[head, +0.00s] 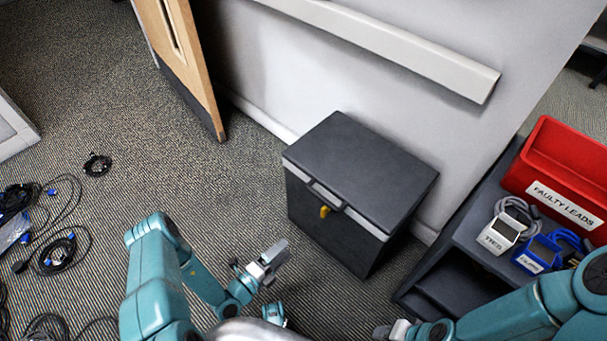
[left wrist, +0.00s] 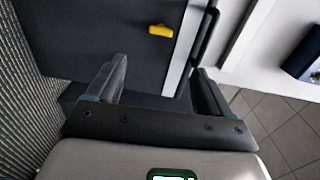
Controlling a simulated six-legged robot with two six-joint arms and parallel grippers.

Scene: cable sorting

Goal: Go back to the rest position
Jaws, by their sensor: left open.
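My left gripper (head: 270,261) is at the lower middle of the head view, in front of the dark box and apart from it. In the left wrist view its two fingers (left wrist: 158,88) are spread with nothing between them. The dark box (head: 360,165) stands on the carpet against the wall with its lid down. Its yellow latch (head: 324,211) also shows beyond the fingers in the left wrist view (left wrist: 160,30). My right gripper (head: 392,331) is at the bottom edge of the head view, small and partly cut off, so its jaws cannot be made out.
A dark shelf unit (head: 470,243) at the right bears a red bin (head: 540,165) labelled "FAULTY LEADS", a grey labelled item (head: 501,236) and a blue one (head: 540,254). Black cables (head: 62,252) lie at the left. A wooden door (head: 187,55) stands open. Carpet between is clear.

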